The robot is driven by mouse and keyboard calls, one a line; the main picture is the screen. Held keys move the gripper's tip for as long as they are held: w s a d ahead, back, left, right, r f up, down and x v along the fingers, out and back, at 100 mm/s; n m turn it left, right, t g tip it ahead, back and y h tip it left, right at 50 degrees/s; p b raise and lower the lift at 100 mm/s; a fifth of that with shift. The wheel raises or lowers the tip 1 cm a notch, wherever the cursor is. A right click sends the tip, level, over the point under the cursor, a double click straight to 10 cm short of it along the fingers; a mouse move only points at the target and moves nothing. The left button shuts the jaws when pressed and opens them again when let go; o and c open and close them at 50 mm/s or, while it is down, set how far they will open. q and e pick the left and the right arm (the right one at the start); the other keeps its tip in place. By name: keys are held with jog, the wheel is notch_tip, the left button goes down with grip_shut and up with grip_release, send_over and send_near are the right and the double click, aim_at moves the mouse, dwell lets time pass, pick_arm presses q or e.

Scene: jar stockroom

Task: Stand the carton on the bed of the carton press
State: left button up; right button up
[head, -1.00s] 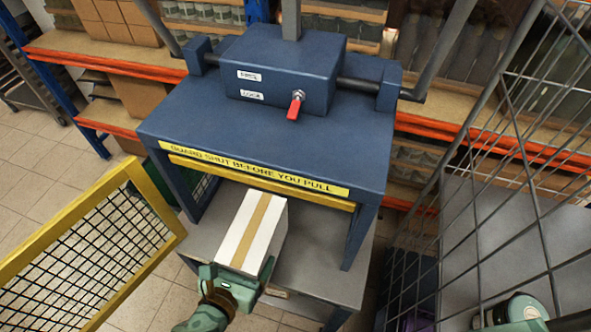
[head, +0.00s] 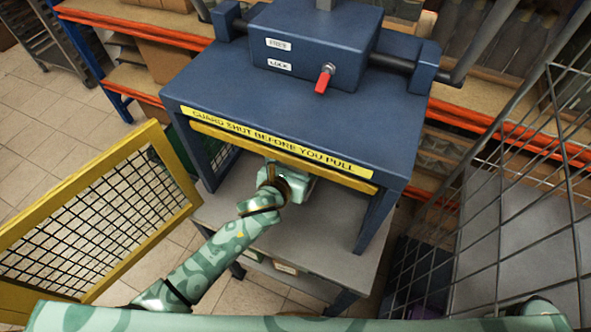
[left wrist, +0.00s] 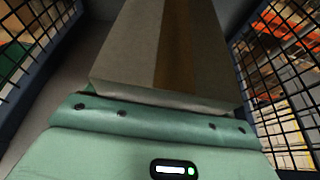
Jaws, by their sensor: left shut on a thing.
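The carton press (head: 290,110) is a blue frame with a grey bed (head: 313,235) under its top. My left gripper (head: 290,180) reaches in under the front yellow bar and is mostly hidden by it and by my arm. In the left wrist view the carton (left wrist: 130,50), pale with a brown tape strip, fills the space ahead of the gripper, and the gripper is shut on its near end. In the head view the carton is hidden inside the press. Whether it touches the bed I cannot tell. My right gripper is not in view.
The yellow mesh guard (head: 100,215) stands swung open at the left of the press. Mesh sides (left wrist: 278,90) flank the press inside. A wire cage trolley (head: 510,200) stands close on the right. Orange-edged shelves (head: 520,140) stand behind. A red-handled switch (head: 325,78) sits on the press head.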

pick_arm(q)
jog(key=shift+s+f, duration=0.1)
jog(key=shift+f, duration=0.8)
jog(key=shift+s+r, duration=0.1)
jog(key=shift+r, duration=0.05)
jog(key=shift+a, duration=0.1)
jog(key=o, duration=1.2)
jog(key=shift+s, duration=0.1)
jog(key=p+v, duration=0.3)
jog(key=v, duration=0.9)
